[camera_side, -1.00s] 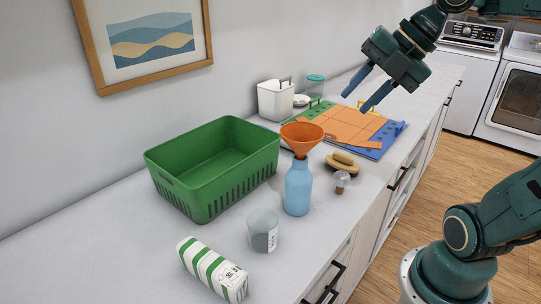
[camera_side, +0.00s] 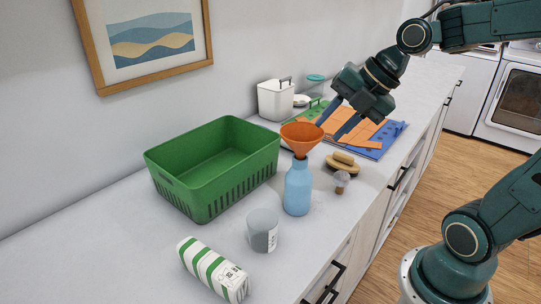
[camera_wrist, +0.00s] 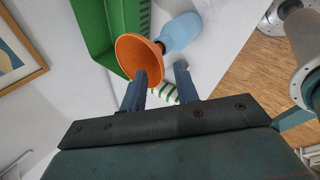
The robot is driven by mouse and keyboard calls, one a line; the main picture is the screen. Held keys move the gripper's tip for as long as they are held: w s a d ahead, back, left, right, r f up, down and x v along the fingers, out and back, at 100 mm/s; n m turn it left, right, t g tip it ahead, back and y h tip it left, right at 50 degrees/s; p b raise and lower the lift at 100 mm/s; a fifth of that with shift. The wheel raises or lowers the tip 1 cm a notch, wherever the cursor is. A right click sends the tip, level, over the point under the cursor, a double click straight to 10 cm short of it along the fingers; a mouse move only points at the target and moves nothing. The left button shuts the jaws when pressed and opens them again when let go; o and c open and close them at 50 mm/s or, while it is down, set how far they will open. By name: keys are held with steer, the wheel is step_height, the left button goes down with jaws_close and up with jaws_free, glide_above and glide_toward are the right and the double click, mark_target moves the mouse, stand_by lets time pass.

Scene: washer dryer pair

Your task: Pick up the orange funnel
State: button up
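The orange funnel (camera_side: 301,137) sits upright with its spout in the neck of a blue bottle (camera_side: 298,188) on the counter. The funnel also shows in the wrist view (camera_wrist: 139,57), with the blue bottle (camera_wrist: 181,32) beyond it. My gripper (camera_side: 331,132) is open and empty. It points down and to the left, just right of the funnel's rim in the side view. In the wrist view the two blue fingers (camera_wrist: 160,84) are apart, and the left one overlaps the funnel's lower rim. I cannot tell whether it touches.
A green basket (camera_side: 212,170) stands left of the bottle. A grey cup (camera_side: 263,230) and a green-striped carton (camera_side: 213,269) are in front. A wooden brush (camera_side: 342,161) and a small bulb-shaped item (camera_side: 341,181) lie right of the bottle. Coloured boards (camera_side: 375,140) and a white bin (camera_side: 276,99) are behind.

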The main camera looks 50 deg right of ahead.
mark_target(321, 136)
steer(key=shift+w+f, duration=0.1)
steer(key=shift+f, duration=0.1)
steer(key=shift+x, duration=2.45)
steer(key=shift+a, duration=0.15)
jaws_close()
